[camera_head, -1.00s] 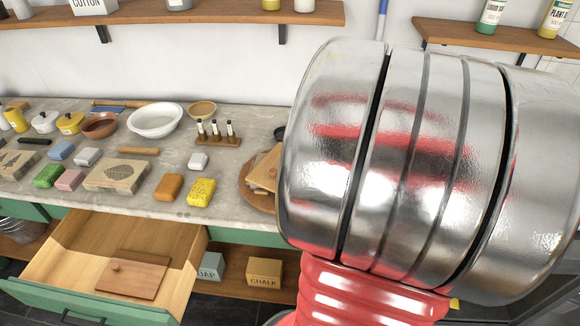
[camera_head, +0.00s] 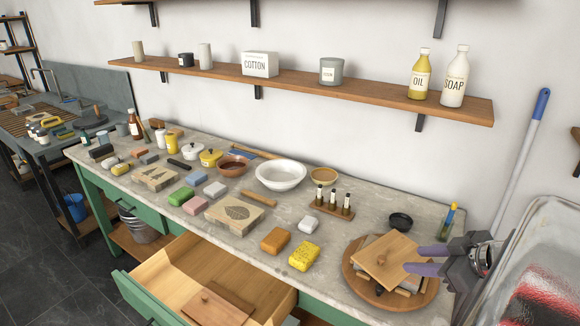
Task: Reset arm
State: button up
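My gripper (camera_head: 420,260) is at the right side of the head view, with two purple-tipped fingers pointing left. The fingers are apart, and I see nothing held between them. They show over the right part of a round wooden board (camera_head: 352,279), which carries a stack of small flat wooden pieces. Whether the fingers touch the stack I cannot tell. My shiny metal arm link fills the lower right corner.
The stone-topped counter (camera_head: 345,205) holds two carved blocks, a yellow sponge (camera_head: 303,256), a white bowl (camera_head: 281,176) and a bottle rack (camera_head: 333,206). An open drawer (camera_head: 205,270) with a wooden lid inside juts out below. A shelf (camera_head: 300,81) runs above.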

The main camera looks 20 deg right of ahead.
jog(key=w+a+r+m+t+h, duration=0.1)
jog(key=w+r+m+t+h, duration=0.1)
jog(key=w+r+h, duration=0.95)
jog(key=s+a+f+m+g+y, duration=0.1)
jog(key=s+a+f+g+y, duration=0.1)
jog(key=s+a, duration=0.3)
jog(key=s+a+f+m+g+y, duration=0.1)
jog(key=s+a+f+g+y, duration=0.1)
jog(key=a, duration=1.2)
jog(key=s+a+f+m+g+y, duration=0.1)
jog(key=s+a+f+g+y, duration=0.1)
jog(key=s+a+y, duration=0.4)
jog(key=s+a+f, duration=0.1)
jog(key=a, duration=0.3)
jog(key=shift+s+f, duration=0.25)
jog(key=shift+s, duration=0.05)
jog(key=shift+a, duration=0.15)
jog(key=shift+c, duration=0.6)
